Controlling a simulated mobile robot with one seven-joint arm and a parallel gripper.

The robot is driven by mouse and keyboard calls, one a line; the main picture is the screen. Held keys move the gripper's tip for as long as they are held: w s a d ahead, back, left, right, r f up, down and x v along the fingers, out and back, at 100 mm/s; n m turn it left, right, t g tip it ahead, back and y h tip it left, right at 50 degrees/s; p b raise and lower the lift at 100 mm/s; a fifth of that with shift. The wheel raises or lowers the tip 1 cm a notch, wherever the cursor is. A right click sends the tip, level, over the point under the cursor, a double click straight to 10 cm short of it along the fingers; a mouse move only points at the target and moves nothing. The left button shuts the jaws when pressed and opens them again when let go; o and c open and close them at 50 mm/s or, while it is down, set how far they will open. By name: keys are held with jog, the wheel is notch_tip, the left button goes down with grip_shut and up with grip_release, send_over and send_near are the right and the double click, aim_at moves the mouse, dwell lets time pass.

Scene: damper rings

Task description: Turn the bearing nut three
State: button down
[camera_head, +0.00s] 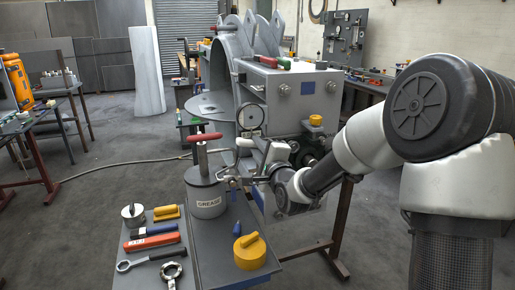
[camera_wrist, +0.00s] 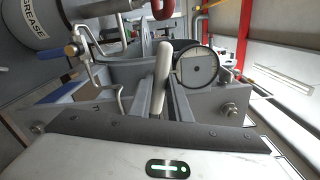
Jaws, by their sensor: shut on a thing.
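My gripper (camera_head: 262,166) is at the near side of the grey machine (camera_head: 285,95), just right of the grease can. In the wrist view my gripper (camera_wrist: 164,92) has its two grey fingers on either side of a pale, round-ended bar (camera_wrist: 163,66) and is shut on it. The bar stands up between the fingers; its lower part is hidden. A dial gauge (camera_wrist: 197,67) is close to the right of the bar; it also shows in the body view (camera_head: 250,116). I cannot make out the bearing nut for certain in either view.
A grease can (camera_head: 207,193) with a red-handled pump stands left of my gripper.

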jog(key=shift+w+r, duration=0.1)
jog(key=shift+w+a, duration=0.15)
jog(key=shift+w, duration=0.3)
jog(key=c, duration=1.6)
grip_release()
jog(key=c, duration=0.4)
jog(key=shift+b, duration=0.35)
